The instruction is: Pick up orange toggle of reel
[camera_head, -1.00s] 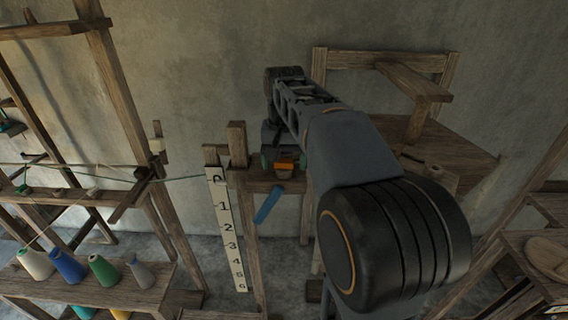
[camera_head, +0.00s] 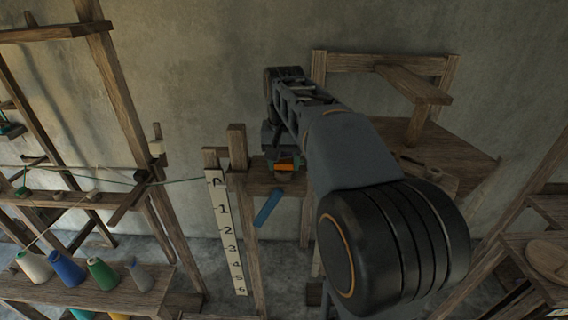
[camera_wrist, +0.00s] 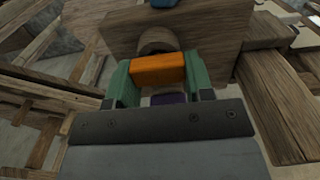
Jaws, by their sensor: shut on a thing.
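The orange toggle (camera_wrist: 158,69) is a small block in front of a round wooden piece (camera_wrist: 157,41) on a wooden post in the wrist view. My gripper (camera_wrist: 159,80) has its green fingers on either side of the toggle and is shut on it. In the head view the toggle (camera_head: 284,167) shows small and bright between the fingers of my gripper (camera_head: 283,165). The reel as a whole cannot be made out, as my arm hides part of this area.
A blue piece (camera_head: 267,207) hangs below the toggle. A numbered scale board (camera_head: 227,230) stands to its left, with a taut thread running nearby. Wooden frames stand on both sides. Several yarn cones (camera_head: 67,268) stand on a low shelf at lower left.

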